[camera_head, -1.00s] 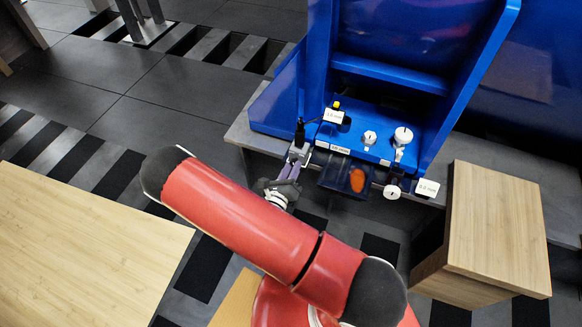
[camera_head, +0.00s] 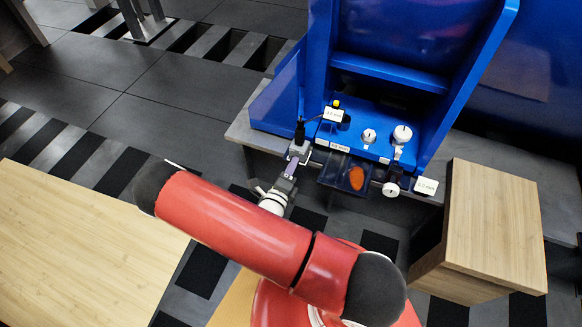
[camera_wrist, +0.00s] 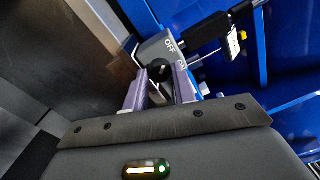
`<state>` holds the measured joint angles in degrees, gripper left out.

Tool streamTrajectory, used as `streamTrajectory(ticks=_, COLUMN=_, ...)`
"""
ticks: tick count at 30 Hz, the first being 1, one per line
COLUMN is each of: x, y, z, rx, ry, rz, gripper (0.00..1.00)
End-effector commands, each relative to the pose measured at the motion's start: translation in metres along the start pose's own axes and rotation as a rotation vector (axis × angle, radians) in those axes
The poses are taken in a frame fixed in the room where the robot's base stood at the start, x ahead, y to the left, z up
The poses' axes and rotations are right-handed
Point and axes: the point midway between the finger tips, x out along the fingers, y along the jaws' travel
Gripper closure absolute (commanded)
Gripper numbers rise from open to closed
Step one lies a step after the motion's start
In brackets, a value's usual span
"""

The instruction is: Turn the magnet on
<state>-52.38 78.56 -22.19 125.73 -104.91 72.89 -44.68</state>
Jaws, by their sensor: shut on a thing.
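The magnet is a small grey block (camera_wrist: 160,46) with OFF and ON markings in the wrist view. In the head view the magnet (camera_head: 300,149) sits at the left front of the blue fixture, with a black post on it. A round black knob (camera_wrist: 158,68) projects from its near face. My gripper (camera_wrist: 160,80) has its two purple-grey fingers on either side of the knob and is shut on it. In the head view my gripper (camera_head: 292,168) reaches the magnet from below; the knob is hidden there.
The blue fixture (camera_head: 390,68) rises behind, with white-topped dials (camera_head: 402,133) and a dark tray holding an orange part (camera_head: 356,178) right of my gripper. A wooden box (camera_head: 500,220) stands at right and a wooden table (camera_head: 80,245) at left. Dark floor lies between.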

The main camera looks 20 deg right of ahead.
Motion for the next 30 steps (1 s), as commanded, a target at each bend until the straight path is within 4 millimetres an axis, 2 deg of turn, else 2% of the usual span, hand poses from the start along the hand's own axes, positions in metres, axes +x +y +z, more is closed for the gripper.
streamTrajectory(ticks=12, x=0.0, y=0.001, z=0.0, rx=-0.006, ry=-0.001, rz=0.001, gripper=0.96)
streamTrajectory(ticks=13, x=0.0, y=0.001, z=0.0, rx=-0.006, ry=-0.001, rz=0.001, gripper=0.71)
streamTrajectory(ticks=17, x=0.0, y=0.0, z=0.0, rx=-0.006, ry=-0.001, rz=0.001, gripper=0.54)
streamTrajectory(ticks=18, x=0.0, y=0.0, z=0.0, rx=-0.006, ry=-0.001, rz=0.001, gripper=0.51)
streamTrajectory(ticks=26, x=-0.001, y=0.0, z=0.0, rx=-0.006, ry=-0.001, rz=0.001, gripper=0.51)
streamTrajectory(ticks=30, x=-0.013, y=0.001, z=0.001, rx=-0.005, ry=-0.001, rz=0.002, gripper=0.51)
